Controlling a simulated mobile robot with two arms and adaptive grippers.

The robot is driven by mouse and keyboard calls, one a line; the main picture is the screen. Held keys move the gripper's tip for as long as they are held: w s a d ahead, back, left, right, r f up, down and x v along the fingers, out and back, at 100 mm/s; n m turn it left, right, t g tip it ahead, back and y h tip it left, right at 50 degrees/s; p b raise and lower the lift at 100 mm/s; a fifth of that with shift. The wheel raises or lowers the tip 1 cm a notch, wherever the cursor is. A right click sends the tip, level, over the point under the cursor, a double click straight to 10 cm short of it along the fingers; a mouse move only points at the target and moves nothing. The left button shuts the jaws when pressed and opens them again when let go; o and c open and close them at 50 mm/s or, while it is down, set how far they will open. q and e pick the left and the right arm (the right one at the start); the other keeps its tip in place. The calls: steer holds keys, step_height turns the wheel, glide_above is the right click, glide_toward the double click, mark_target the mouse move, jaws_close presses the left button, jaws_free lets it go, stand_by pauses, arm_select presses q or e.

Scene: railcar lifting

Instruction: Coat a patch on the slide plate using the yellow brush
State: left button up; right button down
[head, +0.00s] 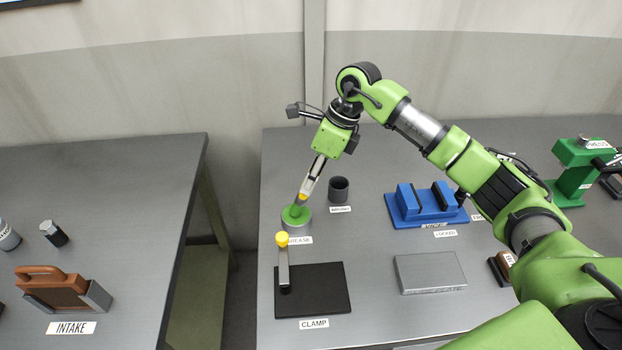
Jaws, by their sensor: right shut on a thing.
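My right gripper (306,186) points down over the grease pot (297,225) on the right table. It is shut on the yellow brush (302,197), of which only a small yellow part shows below the fingers. The brush's lower end meets the green top of the pot; whether it touches the grease or is just above it, I cannot tell. The slide plate is not labelled clearly. A brown plate with a handle (62,287) stands in a grey holder by the INTAKE label on the left table. My left gripper is not in view.
A black clamp base (328,290) with a yellow-knobbed lever (283,262) is in front of the pot. A dark cup (339,189), a blue fixture (425,205), a grey block (430,272) and a green press (575,170) stand rightward. A gap separates the tables.

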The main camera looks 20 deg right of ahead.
steer(key=shift+r+p, duration=1.65)
steer(key=shift+r, duration=1.7)
steer(key=shift+f, duration=0.1)
